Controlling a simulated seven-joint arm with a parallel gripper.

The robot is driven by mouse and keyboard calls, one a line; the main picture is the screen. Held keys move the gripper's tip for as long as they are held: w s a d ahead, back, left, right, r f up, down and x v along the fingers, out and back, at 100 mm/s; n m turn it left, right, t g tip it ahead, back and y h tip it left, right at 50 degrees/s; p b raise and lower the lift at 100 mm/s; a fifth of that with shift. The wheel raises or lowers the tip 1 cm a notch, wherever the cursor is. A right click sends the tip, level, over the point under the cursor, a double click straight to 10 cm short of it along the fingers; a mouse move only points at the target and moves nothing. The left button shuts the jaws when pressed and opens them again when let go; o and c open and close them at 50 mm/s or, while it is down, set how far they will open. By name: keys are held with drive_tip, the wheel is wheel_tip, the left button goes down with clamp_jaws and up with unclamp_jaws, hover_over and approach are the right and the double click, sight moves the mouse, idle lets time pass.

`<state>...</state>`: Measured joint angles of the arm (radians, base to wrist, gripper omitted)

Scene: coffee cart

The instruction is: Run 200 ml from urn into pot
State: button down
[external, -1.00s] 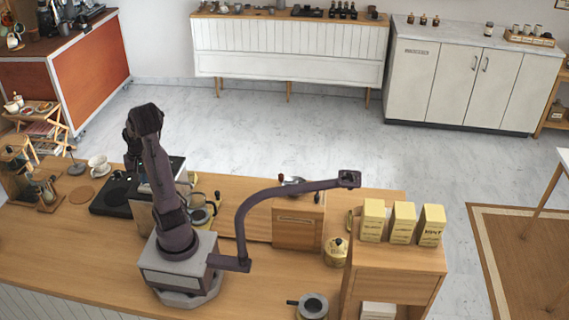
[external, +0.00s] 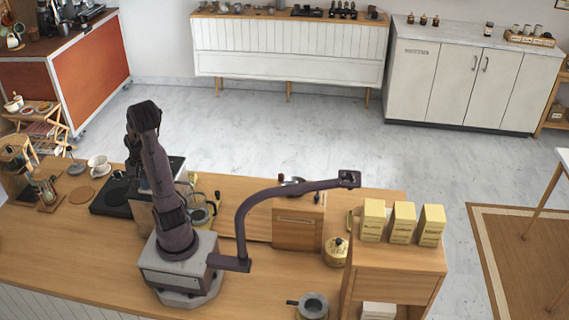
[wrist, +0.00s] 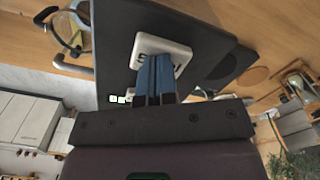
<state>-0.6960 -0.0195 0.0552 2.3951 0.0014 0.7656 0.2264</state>
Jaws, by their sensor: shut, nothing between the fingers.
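The urn (external: 176,166) looks like the dark-topped boxy machine on the counter, mostly hidden behind my arm in the external view. In the wrist view, a dark body (wrist: 112,40) fills the middle, with a white square pad (wrist: 178,50) bearing partly covered lettering. My gripper (wrist: 155,62) is shut and empty, its blue fingertips over or against this pad; contact is unclear. A glass pot with a dark handle (external: 200,214) stands right of my arm, partly hidden; it seems to show at the wrist view's upper left (wrist: 78,28). My fingers are hidden in the external view.
A flat black device (external: 108,203) lies left of my arm, near a round coaster (external: 82,194) and a white cup (external: 98,162). A wooden drawer box (external: 297,234) and a shelf with yellow packets (external: 402,222) stand right. Bare counter lies in front.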

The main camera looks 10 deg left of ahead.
drive_tip(key=shift+r, duration=1.4)
drive_tip(key=shift+f, duration=1.35)
idle(1.4)
drive_tip(key=shift+r, duration=1.35)
